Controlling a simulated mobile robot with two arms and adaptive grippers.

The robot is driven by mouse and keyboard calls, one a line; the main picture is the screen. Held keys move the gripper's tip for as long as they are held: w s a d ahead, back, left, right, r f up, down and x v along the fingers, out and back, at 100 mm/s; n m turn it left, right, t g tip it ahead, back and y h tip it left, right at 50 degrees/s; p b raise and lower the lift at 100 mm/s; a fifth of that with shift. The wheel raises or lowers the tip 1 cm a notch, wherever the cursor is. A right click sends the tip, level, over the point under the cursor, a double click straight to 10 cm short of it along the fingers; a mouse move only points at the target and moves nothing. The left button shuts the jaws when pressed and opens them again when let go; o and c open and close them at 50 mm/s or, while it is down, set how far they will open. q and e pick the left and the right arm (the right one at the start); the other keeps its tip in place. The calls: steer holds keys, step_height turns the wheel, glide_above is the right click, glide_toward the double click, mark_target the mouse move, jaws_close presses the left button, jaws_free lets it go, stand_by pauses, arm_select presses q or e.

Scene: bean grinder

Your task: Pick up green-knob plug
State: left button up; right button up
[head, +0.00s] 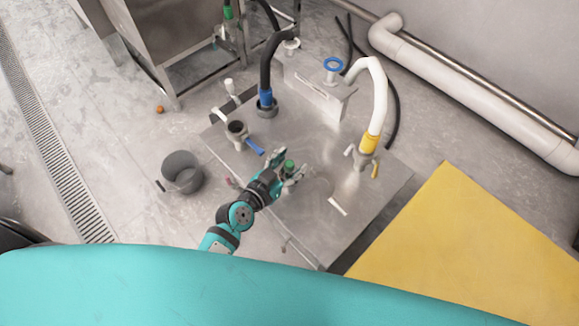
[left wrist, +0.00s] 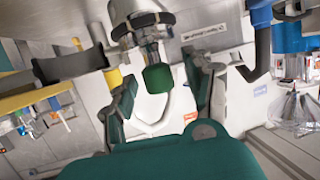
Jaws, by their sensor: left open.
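The green-knob plug's dark green knob (head: 289,165) stands over the metal table top, and the left gripper (head: 288,168) is right at it. In the left wrist view the green knob (left wrist: 158,79) hangs from a metal stem, between the two spread fingers of the left gripper (left wrist: 164,84). Gaps show between the knob and both fingers, so the gripper is open and not holding it. The lower part of the plug is hidden by the gripper in the head view. My right gripper is not in view.
The metal table (head: 385,187) carries a black hose with a blue collar (head: 265,98), a white hose with a yellow collar (head: 369,143) and a dark cup-like fitting with a blue handle (head: 237,130). A grey bucket (head: 182,170) stands on the floor at left. A yellow surface (head: 460,245) lies at right.

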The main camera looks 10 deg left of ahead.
arm_select(q)
jaws_close()
stand_by(0.3)
stand_by(0.4)
